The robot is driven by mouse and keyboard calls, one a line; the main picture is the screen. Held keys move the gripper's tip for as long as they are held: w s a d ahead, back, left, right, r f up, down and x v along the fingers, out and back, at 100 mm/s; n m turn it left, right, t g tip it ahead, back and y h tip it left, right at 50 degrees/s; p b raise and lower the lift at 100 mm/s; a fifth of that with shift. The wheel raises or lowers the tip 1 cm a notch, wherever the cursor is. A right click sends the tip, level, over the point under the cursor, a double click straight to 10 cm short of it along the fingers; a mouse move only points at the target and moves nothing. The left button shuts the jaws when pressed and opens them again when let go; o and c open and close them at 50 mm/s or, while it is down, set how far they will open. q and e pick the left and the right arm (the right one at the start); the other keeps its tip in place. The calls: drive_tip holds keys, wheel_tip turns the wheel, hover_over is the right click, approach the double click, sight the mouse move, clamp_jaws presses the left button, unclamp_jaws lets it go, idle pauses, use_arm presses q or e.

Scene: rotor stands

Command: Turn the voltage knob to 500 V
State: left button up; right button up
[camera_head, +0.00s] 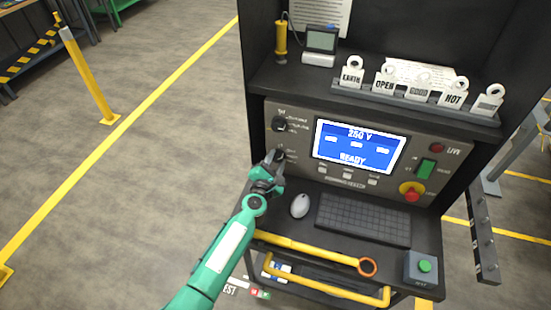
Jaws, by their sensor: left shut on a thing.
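The test panel has a lit blue screen (359,146) that reads 250 V and READY. Two knobs sit at the panel's left side. The upper black knob (279,123) is in the open. The lower knob, with printed marks beside it, is mostly hidden by my left gripper (276,158). My left gripper reaches up to the panel and is shut on this lower knob. The knob's pointer and exact setting cannot be read. My right gripper is not in view.
A white mouse (300,205) and a black keyboard (363,220) lie on the shelf below. A red stop button (411,196) and green switch (426,168) are at the panel's right. A yellow rod (310,250) lies along the front. Tags (418,88) stand above.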

use_arm(q)
drive_tip(key=m+p, duration=0.1)
drive_tip(key=m, duration=0.3)
drive_tip(key=shift+d, duration=0.1)
drive_tip(key=shift+m, duration=1.3)
drive_tip(key=o, duration=1)
drive_tip(key=shift+s, duration=0.15)
